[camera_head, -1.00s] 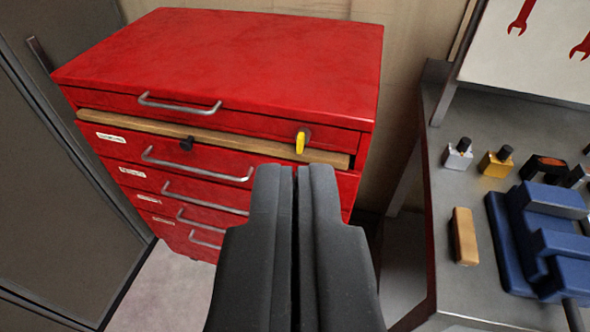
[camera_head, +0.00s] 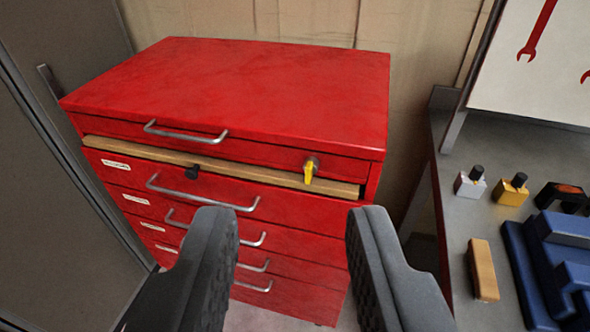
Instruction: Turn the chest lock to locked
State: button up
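The red tool chest (camera_head: 240,85) stands ahead of me with several drawers and grey bar handles. Its lock (camera_head: 310,170) is on the right of the top drawer front and has a yellow key or knob pointing down, tilted slightly. My gripper (camera_head: 293,222) is open and empty, its two dark fingers wide apart in front of the chest and below the lock in the picture. Nothing covers the lock.
A wooden strip (camera_head: 215,165) with a black knob (camera_head: 192,172) runs below the top drawer. A grey cabinet (camera_head: 50,220) stands at left.

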jog(key=w+a+f+y+p, duration=0.1)
jog(key=w+a+f+p, duration=0.35)
jog(key=w, duration=0.55)
jog(key=m+t+h+p, duration=0.1)
jog(key=m+h+p, duration=0.2)
jog(key=p, duration=0.3)
send_near(307, 176)
jog(key=s+a+r, duration=0.2)
jog(key=a+r, duration=0.3)
jog(key=a, duration=0.1)
jog(key=s+d+f+h+p, duration=0.1)
jog(key=d+f+h+p, duration=0.25)
jog(key=f, duration=0.25)
jog(key=shift+t+y, duration=0.35)
jog(key=shift+t, duration=0.05)
jog(key=b+x, duration=0.2)
jog(key=x, duration=1)
jog(key=shift+w+d+b, duration=0.2)
jog(key=shift+w+b, duration=0.15)
jog(key=shift+b, duration=0.05)
grip_shut()
